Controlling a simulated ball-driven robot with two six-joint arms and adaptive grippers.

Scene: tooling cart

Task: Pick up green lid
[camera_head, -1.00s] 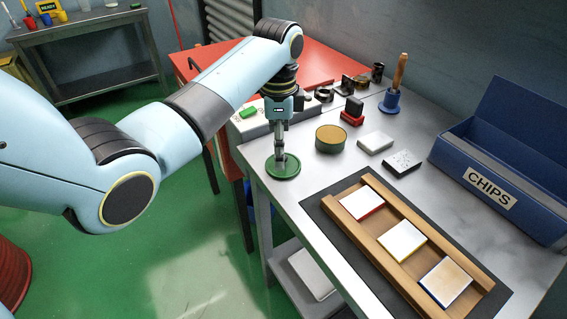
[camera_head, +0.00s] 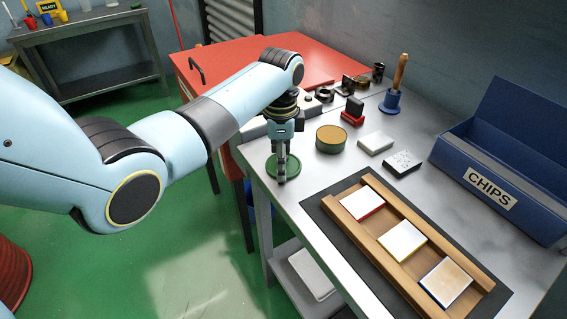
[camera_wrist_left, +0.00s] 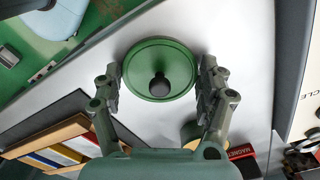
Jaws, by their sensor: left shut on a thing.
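The green lid (camera_head: 294,169) is a round disc at the left edge of the steel bench in the head view. In the left wrist view the lid (camera_wrist_left: 160,52) shows its raised rim and a dark round knob (camera_wrist_left: 158,86). My left gripper (camera_head: 281,178) is over the lid in the head view and hides part of it. In the left wrist view its two fingers (camera_wrist_left: 160,70) stand at opposite sides of the lid, shut on its rim. Any gap between lid and bench is too small to tell. My right gripper is not in view.
A round green tin (camera_head: 331,139) stands just right of the lid. A white block (camera_head: 376,142) and a dark-edged block (camera_head: 403,163) lie farther right. A wooden tray (camera_head: 378,193) with tiles is in front.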

